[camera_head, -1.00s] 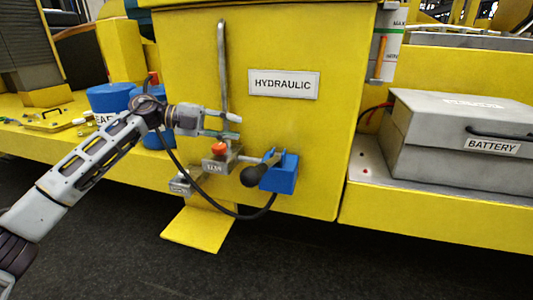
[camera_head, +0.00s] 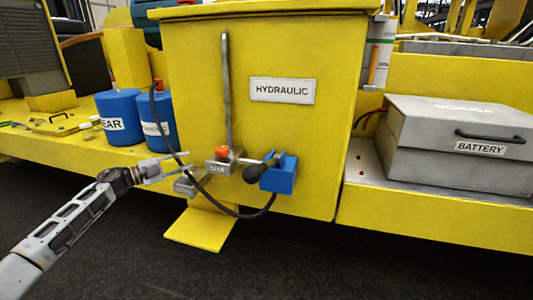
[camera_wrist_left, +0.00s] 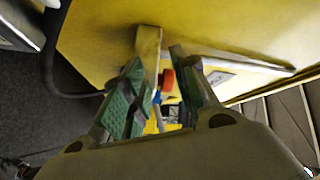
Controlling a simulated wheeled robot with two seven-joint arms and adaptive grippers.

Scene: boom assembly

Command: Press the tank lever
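The yellow hydraulic tank (camera_head: 300,130) stands in the middle of the head view with a HYDRAULIC label. A long grey lever (camera_head: 226,90) stands upright against its front. A red knob (camera_head: 221,151) sits at the lever's foot on a grey block (camera_head: 216,168). My left gripper (camera_head: 188,163) is open and empty, low and left of the block. In the left wrist view, the green-padded fingers (camera_wrist_left: 160,85) are apart, with the red knob (camera_wrist_left: 167,80) showing in the gap beyond them. The lever (camera_wrist_left: 245,58) runs off to the right there. My right gripper is not in view.
A blue holder (camera_head: 281,174) with a black handle is right of the block, and a black hose (camera_head: 225,210) loops below it. Blue canisters (camera_head: 118,116) stand left on the yellow ledge. A grey battery box (camera_head: 460,145) is at right. A yellow flap (camera_head: 204,228) juts out below.

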